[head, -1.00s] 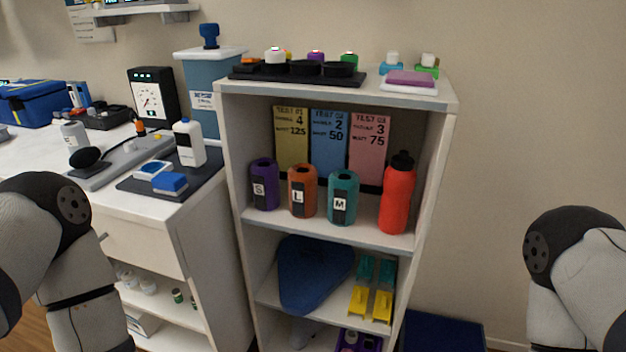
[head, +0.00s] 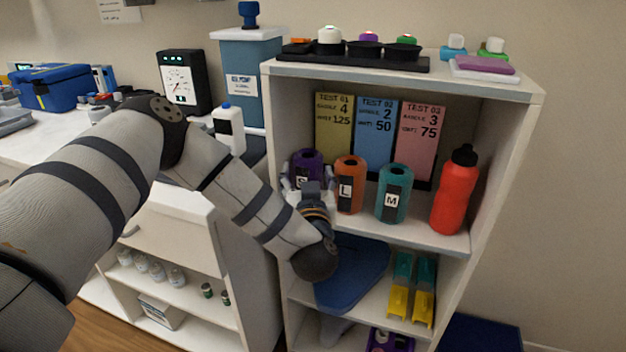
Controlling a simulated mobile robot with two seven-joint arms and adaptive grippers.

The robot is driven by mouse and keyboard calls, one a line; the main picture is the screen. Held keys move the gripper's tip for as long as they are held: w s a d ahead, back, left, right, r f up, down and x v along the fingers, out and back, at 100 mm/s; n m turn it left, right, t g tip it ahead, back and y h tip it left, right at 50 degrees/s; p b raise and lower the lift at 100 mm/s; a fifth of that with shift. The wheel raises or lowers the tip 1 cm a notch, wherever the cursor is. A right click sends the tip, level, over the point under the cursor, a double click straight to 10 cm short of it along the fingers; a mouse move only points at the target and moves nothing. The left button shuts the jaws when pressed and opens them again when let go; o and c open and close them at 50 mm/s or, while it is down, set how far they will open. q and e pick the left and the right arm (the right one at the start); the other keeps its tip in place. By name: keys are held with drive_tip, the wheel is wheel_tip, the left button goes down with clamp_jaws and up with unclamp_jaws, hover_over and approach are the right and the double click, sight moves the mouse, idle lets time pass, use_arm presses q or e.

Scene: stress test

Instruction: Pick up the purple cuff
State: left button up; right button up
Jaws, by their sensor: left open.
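The purple cuff (head: 308,161) is an upright purple cylinder marked S. It stands at the left end of the shelf's upper compartment in the head view. My left gripper (head: 307,173) is in front of it, open, with a finger showing on each side of the cuff. The gripper and wrist hide the cuff's lower part. I cannot tell whether the fingers touch it. My right gripper is not in view.
The orange cuff (head: 350,182) stands close on the right, then the teal cuff (head: 393,192) and a red bottle (head: 455,190). The shelf's left wall (head: 272,125) is close on the left. Test cards (head: 376,125) stand behind.

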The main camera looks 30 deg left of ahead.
sight(308, 164)
use_arm(q)
drive_tip(key=x, duration=0.5)
drive_tip(key=shift+w+a+b, duration=0.15)
drive_tip(key=shift+w+b, duration=0.15)
drive_tip(key=shift+w, duration=0.05)
drive_tip(key=shift+r, duration=0.15)
drive_tip(key=c, duration=1.3)
